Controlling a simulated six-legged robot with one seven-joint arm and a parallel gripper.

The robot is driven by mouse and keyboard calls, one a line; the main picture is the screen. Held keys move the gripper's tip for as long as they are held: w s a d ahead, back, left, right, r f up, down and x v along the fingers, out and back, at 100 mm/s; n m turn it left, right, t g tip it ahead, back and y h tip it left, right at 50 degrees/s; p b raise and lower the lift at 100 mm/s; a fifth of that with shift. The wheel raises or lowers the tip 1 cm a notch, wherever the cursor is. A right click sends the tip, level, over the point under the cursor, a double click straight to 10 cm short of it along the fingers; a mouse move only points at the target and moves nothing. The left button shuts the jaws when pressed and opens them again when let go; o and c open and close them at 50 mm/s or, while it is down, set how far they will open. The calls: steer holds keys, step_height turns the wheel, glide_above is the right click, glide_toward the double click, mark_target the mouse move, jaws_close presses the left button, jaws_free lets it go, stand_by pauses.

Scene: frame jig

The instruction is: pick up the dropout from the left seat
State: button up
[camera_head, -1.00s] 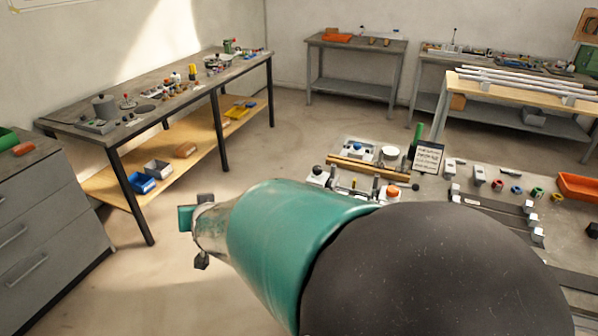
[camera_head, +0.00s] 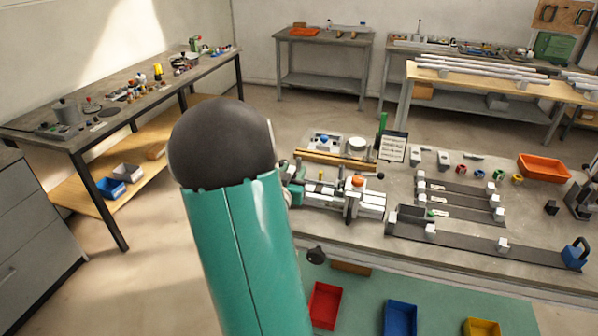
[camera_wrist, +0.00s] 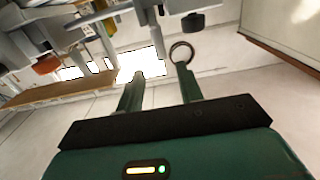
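My gripper (camera_wrist: 160,74) shows in the wrist view with its two green fingers apart and nothing between them. A thin dark ring (camera_wrist: 181,52) shows just past the right fingertip; I cannot tell whether it touches the finger or is the dropout. In the head view, a pale metal jig (camera_head: 345,200) with an orange knob (camera_head: 358,182) lies on the bench to the right of my arm. My arm covers the jig's left end, so the left seat and a dropout cannot be made out there. My gripper is mostly hidden in that view.
The grey workbench (camera_head: 460,250) carries dark rails with white blocks (camera_head: 465,237), a small sign (camera_head: 392,147), an orange tray (camera_head: 543,168) and a blue padlock-shaped weight (camera_head: 574,254). Red (camera_head: 325,305), blue (camera_head: 400,318) and yellow bins (camera_head: 481,327) sit below its front edge.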

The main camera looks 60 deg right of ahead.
mark_target(298, 160)
steer(key=d, duration=0.3)
steer(key=w+d, duration=0.1)
steer(key=d, duration=0.2)
steer(key=shift+w+d+f, duration=0.1)
steer(key=shift+w+d, duration=0.1)
steer(key=shift+d, duration=0.2)
steer(key=shift+c, duration=0.3)
jaws_close()
